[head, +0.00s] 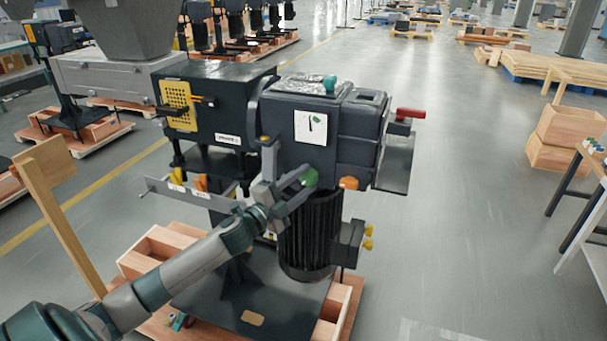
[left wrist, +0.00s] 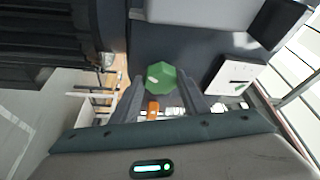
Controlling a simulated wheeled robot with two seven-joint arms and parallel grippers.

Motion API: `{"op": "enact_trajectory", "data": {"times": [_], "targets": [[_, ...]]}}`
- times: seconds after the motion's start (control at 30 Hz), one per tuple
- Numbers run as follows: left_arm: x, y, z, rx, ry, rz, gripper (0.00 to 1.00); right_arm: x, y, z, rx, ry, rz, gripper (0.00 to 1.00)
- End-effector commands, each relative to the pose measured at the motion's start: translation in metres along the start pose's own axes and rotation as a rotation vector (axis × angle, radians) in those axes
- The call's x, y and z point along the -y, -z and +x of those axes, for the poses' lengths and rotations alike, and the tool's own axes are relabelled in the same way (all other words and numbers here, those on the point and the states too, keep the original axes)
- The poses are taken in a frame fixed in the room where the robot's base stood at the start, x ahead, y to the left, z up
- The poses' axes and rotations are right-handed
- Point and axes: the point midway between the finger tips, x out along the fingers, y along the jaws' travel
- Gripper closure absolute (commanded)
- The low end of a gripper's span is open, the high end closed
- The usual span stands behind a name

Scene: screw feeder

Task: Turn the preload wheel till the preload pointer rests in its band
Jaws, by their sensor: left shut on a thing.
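The green preload wheel (head: 309,178) is a small faceted knob low on the front of the dark feeder machine (head: 290,145). It also shows in the left wrist view (left wrist: 160,77), with a pale mark on its face. My left gripper (head: 302,184) is shut on the wheel, with one finger on each side of it in the left wrist view (left wrist: 160,92). A white gauge plate (head: 311,127) above the wheel carries a dark pointer and a green band; it also shows in the left wrist view (left wrist: 232,83). The pointer's exact place against the band is too small to tell. My right gripper is out of view.
An orange knob (head: 348,183) sits just right of the wheel, and a ribbed dark motor (head: 310,235) hangs below. A red handle (head: 410,113) sticks out at the right. A wooden post (head: 60,215) stands at the left. Open floor lies to the right.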

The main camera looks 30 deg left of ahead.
Motion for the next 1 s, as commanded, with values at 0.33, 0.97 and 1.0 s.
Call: {"op": "enact_trajectory", "data": {"times": [0.33, 0.97, 1.0], "targets": [[0.009, 0.002, 0.001, 0.0, -0.098, 0.232, 0.81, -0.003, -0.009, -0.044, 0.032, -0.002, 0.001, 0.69], [0.005, 0.001, 0.0, 0.0, -0.223, 0.536, 0.81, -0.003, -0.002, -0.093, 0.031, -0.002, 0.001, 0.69], [0.004, 0.001, 0.0, 0.0, -0.224, 0.539, 0.81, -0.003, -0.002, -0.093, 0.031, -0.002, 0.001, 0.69]]}}
